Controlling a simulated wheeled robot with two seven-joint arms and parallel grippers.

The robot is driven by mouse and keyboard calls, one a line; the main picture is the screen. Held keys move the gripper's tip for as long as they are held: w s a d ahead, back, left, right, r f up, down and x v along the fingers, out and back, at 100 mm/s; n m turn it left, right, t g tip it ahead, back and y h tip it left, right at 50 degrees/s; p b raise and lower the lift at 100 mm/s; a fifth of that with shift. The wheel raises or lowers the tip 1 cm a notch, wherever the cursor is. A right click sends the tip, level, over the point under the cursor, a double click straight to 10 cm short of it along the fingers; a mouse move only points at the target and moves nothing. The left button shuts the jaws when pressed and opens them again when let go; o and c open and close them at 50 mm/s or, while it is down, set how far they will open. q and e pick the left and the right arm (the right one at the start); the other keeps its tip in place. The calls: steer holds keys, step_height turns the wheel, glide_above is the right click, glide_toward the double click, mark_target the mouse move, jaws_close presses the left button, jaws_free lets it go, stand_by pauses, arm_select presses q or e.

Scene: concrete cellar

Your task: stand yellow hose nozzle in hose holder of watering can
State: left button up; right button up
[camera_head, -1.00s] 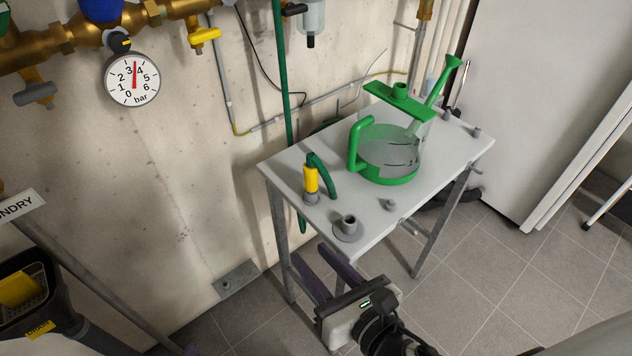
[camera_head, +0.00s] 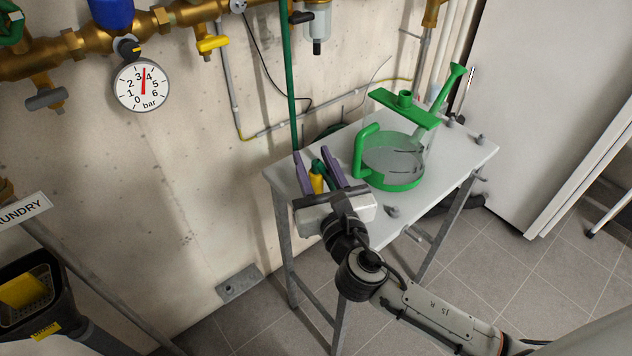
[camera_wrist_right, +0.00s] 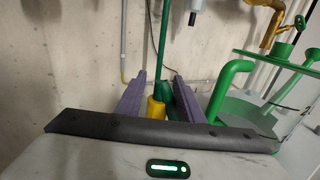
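The yellow hose nozzle (camera_head: 317,181) with its green hose stands at the left end of the grey table (camera_head: 440,185). My right gripper (camera_head: 312,154) is open, with its two purple fingers on either side of the nozzle. The right wrist view also shows the nozzle (camera_wrist_right: 156,108) between the fingers, with gaps visible; its lower part is hidden by the gripper body. The clear and green watering can (camera_head: 392,183) stands to the right. A short green cup-like socket (camera_head: 405,98), apparently the hose holder, is on its top plate. My left gripper is not in view.
Small grey fittings (camera_head: 392,211) sit on the table, more at its right end. Brass pipes with a pressure gauge (camera_head: 141,85) run along the wall behind. A white cabinet (camera_head: 550,90) stands right of the table. A dark bin (camera_head: 30,285) is at lower left.

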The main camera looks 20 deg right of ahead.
steer(key=shift+w, duration=1.25)
steer(key=shift+f, duration=0.1)
jaws_close()
